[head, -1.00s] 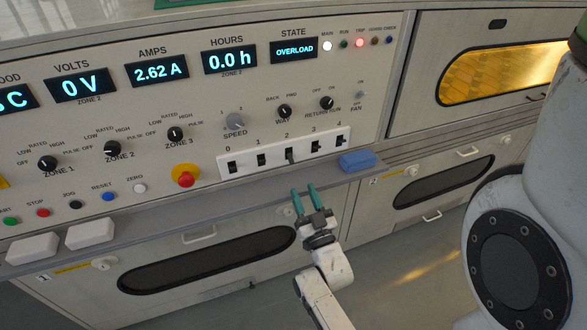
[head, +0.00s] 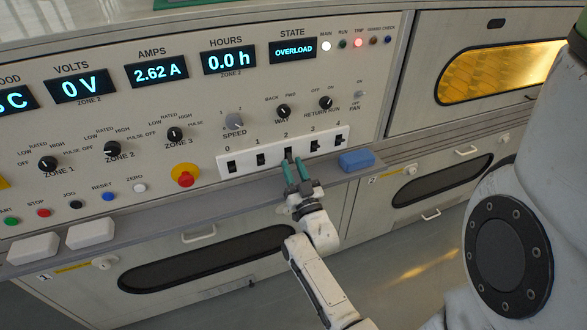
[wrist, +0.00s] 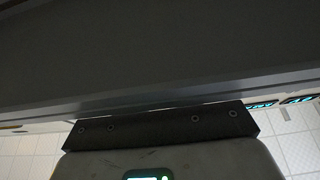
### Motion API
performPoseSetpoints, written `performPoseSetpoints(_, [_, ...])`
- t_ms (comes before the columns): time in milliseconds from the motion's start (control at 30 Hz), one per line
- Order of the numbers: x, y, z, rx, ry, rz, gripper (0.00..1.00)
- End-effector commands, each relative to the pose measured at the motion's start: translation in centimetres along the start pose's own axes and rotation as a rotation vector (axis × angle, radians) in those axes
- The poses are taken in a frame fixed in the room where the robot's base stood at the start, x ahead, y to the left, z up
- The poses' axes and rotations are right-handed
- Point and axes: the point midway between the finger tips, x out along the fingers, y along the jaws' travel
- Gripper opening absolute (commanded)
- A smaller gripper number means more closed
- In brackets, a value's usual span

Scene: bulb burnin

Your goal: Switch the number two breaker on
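The breaker strip (head: 269,160) is a white plate on the console front, with black switches numbered 0 to 4. The number two breaker (head: 288,152) is the middle one; its lower part is hard to make out behind my fingertips. My gripper (head: 293,161) has two green fingers with a visible gap between them. The tips point up at the lower edge of the number two breaker. I cannot tell whether they touch it. The wrist view shows neither the fingertips nor the breakers.
A grey ledge (head: 220,187) runs below the strip, close under my gripper. A blue block (head: 356,160) sits on it to the right. A red emergency button (head: 185,175) on a yellow base is to the left. The STATE display (head: 294,49) reads OVERLOAD.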

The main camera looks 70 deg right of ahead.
Motion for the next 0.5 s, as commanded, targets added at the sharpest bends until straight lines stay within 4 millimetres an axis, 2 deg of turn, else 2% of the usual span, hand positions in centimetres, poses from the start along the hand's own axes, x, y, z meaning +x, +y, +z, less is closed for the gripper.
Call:
performPoseSetpoints(67, [-0.01, 0.0, -0.01, 0.0, 0.0, 0.0, 0.23])
performPoseSetpoints(300, [-0.02, 0.0, -0.01, 0.0, 0.0, 0.0, 0.0])
performPoseSetpoints(500, [-0.02, 0.0, -0.02, 0.0, 0.0, 0.0, 0.0])
